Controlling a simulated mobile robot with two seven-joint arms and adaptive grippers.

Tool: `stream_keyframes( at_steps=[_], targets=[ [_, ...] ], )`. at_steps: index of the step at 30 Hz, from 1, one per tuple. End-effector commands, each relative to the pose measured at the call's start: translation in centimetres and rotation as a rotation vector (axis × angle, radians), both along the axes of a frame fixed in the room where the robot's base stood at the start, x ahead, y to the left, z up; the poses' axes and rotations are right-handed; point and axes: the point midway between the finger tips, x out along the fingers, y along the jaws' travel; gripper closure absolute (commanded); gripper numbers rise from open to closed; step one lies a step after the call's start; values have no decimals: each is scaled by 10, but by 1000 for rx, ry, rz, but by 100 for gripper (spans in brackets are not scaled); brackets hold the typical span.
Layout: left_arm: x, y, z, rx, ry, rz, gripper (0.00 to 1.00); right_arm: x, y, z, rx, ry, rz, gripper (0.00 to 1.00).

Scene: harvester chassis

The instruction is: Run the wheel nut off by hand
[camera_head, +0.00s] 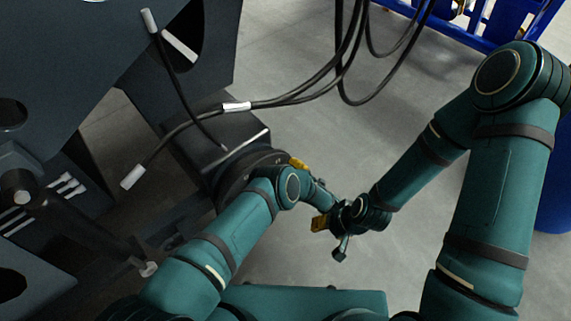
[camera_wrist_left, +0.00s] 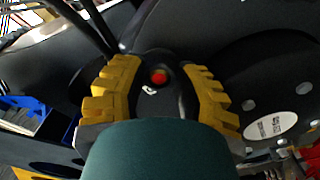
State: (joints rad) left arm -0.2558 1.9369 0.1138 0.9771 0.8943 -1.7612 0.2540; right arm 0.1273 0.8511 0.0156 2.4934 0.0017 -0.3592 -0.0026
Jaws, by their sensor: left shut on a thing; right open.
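My left gripper (camera_head: 298,163) is at the dark round wheel hub (camera_head: 232,184) in the head view; its arm hides much of the contact. In the left wrist view, its yellow toothed fingers (camera_wrist_left: 160,92) stand either side of a dark part with a red spot (camera_wrist_left: 160,76). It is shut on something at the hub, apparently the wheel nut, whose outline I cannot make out. The hub face (camera_wrist_left: 285,70) with several pale round spots fills the right of that view. My right gripper (camera_head: 332,235) is open and empty, in free space right of the hub.
Black hoses (camera_head: 290,97) with pale metal fittings hang above the hub. The dark chassis (camera_head: 95,70) fills the left. A blue frame (camera_head: 490,30) stands at the top right.

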Motion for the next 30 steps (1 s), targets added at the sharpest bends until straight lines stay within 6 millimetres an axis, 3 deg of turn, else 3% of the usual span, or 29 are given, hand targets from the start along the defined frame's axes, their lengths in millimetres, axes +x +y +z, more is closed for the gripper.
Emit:
stream_keyframes(
  at_steps=[19, 30],
  targets=[
    [-1, 2, -1, -619, -611, 6, 100, 0, 0, 0, 0, 0, 0, 48],
    [-1, 1, 0, -707, -698, 4, 100, 0, 0, 0, 0, 0, 0, 48]
  ],
)
